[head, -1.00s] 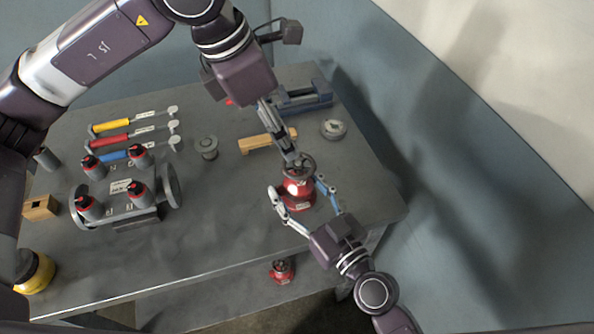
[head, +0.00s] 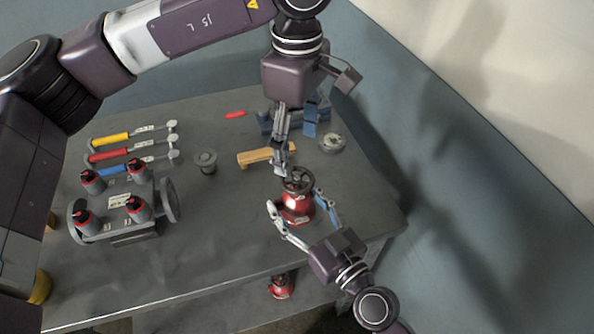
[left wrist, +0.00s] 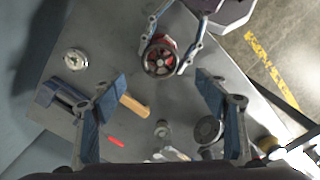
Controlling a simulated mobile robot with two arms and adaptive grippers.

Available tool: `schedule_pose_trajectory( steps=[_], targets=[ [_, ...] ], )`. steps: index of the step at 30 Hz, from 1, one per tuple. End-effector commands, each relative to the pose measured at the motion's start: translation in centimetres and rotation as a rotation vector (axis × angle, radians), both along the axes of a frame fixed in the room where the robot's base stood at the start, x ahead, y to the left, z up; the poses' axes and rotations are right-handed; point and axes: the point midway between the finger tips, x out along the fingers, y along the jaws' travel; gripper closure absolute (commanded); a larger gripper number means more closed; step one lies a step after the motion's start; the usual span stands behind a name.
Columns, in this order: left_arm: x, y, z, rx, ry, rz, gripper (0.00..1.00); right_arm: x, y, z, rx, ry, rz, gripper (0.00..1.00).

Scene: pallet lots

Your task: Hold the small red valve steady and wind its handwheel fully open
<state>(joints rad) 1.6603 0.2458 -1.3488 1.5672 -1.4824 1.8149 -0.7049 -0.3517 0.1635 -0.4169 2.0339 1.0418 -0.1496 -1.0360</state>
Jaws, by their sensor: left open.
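The small red valve (head: 296,208) stands upright near the table's right front edge, its dark handwheel (head: 298,180) on top. The handwheel shows from above in the left wrist view (left wrist: 160,60). My left gripper (head: 284,172) points down just behind and above the handwheel. In the left wrist view its blue-padded fingers (left wrist: 160,88) are wide apart with nothing between them, and the handwheel lies beyond the tips.
A wooden block (head: 255,157), a grey flanged part (head: 205,161), a round gauge (head: 332,142) and a blue-grey vise-like tool (head: 268,123) lie behind. Another red valve (head: 281,286) is below the table's front edge.

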Motion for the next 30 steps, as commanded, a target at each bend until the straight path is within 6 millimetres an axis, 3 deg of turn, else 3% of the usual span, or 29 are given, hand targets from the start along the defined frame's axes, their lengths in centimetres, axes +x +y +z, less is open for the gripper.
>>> schedule_pose_trajectory(
  steps=[6,12,24,30],
  targets=[
    [-0.1,0.0,-4.6,0.000,0.003,0.001,0.33,0.0,0.0,0.0,-0.003,-0.002,0.000,0.98],
    [-0.1,0.0,-7.2,0.000,0.002,0.001,0.33,0.0,0.0,0.0,-0.003,-0.001,0.000,0.98],
    [0.0,0.0,-8.1,-0.001,0.000,0.002,0.33,0.0,0.0,0.0,-0.004,-0.001,-0.001,0.98],
    [0.0,0.0,-8.0,-0.001,0.000,0.002,0.53,0.0,0.0,0.0,-0.004,-0.001,0.000,0.98]
  ],
)
